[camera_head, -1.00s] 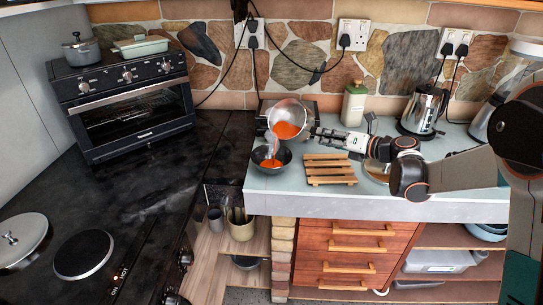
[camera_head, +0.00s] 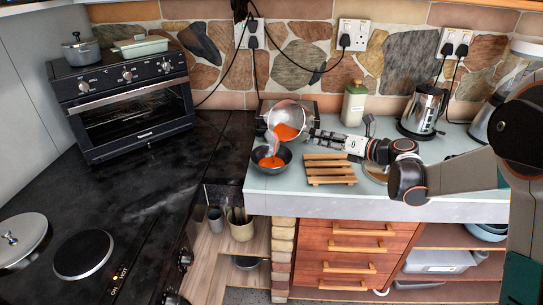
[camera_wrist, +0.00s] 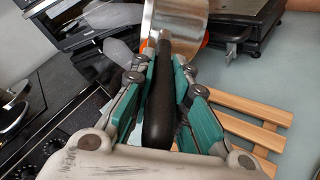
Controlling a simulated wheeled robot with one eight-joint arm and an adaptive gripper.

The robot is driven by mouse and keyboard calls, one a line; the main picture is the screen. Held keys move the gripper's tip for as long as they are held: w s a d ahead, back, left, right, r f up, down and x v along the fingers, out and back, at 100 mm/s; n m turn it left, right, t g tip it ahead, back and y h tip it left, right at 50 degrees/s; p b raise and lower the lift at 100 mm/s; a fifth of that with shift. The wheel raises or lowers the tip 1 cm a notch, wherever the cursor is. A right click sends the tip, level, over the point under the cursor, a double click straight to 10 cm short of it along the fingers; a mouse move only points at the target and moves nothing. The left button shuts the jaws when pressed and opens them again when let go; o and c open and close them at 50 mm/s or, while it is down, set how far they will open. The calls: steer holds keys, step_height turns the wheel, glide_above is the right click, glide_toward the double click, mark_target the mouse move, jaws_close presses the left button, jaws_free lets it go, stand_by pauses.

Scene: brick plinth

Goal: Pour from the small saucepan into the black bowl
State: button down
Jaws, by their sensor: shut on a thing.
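The small saucepan (camera_head: 287,117) is a shiny metal pan, tilted above the black bowl with its opening turned toward the camera. Orange-red contents show inside it, and a thin stream falls from its lip. The black bowl (camera_head: 284,156) stands on the counter below the pan and holds orange-red liquid (camera_head: 271,161). My gripper (camera_head: 316,136) is right of the pan, shut on its handle. In the wrist view the dark handle (camera_wrist: 160,105) lies between the green-padded fingers (camera_wrist: 163,85), with the pan body (camera_wrist: 178,18) beyond. The bowl cannot be made out clearly there.
A wooden slatted trivet (camera_head: 329,168) lies right of the bowl. A pale green bottle (camera_head: 354,104) and a kettle (camera_head: 423,111) stand behind. A dark appliance (camera_wrist: 245,22) sits close behind the pan. The hob (camera_head: 120,190) lies left, with an oven (camera_head: 122,95) at the back.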

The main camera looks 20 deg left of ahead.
steer(key=shift+s+a+f+n, duration=0.15)
steer(key=shift+s+f+n, duration=0.1)
steer(key=shift+n, duration=0.15)
stand_by(0.8)
steer(key=shift+s+a+r+n+t+b, duration=0.25)
steer(key=shift+s+n+t, duration=0.2)
steer(key=shift+n, duration=0.25)
stand_by(0.8)
